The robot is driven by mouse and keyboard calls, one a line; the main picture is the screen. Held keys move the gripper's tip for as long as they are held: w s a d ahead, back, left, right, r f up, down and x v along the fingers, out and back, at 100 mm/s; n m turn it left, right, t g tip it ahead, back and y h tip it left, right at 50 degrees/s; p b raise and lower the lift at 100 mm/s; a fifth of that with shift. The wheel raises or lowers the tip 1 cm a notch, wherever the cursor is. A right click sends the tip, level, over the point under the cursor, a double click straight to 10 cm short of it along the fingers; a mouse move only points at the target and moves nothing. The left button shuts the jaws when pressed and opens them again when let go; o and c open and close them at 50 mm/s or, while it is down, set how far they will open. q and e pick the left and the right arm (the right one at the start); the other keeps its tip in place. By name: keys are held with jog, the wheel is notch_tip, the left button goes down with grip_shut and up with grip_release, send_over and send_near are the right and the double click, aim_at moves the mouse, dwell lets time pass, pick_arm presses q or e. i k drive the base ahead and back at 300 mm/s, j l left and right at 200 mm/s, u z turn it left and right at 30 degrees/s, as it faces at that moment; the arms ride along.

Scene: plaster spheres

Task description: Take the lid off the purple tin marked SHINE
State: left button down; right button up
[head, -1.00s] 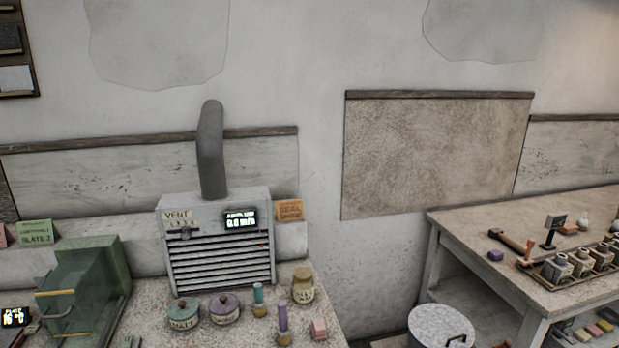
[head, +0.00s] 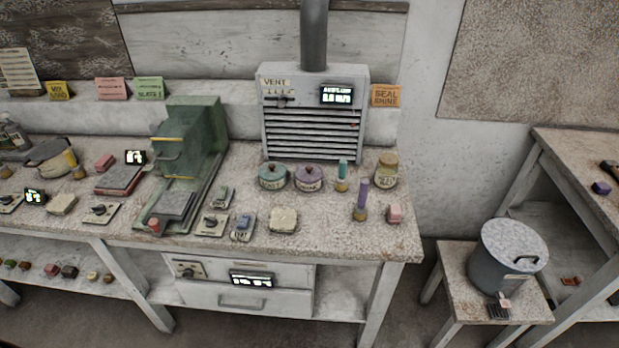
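The purple tin (head: 309,184) stands upright on the speckled workbench, in front of the grey vent unit. Its purple lid (head: 309,172) with a small knob is on it. The lettering on its front is too small to read surely. A similar teal tin (head: 272,182) stands just to its left. Neither of my grippers is in view.
The vent unit (head: 314,115) stands behind the tins. To their right are a teal-topped tool (head: 342,175), a purple-topped tool (head: 362,198), a jar (head: 386,170) and a pink block (head: 394,214). A green machine (head: 195,145) stands left. A lidded pot (head: 507,258) is on a low stool.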

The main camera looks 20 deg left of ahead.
aim_at(307, 173)
jog(key=i+l+u, duration=0.3)
jog(key=i+l, duration=0.3)
jog(key=i, duration=0.15)
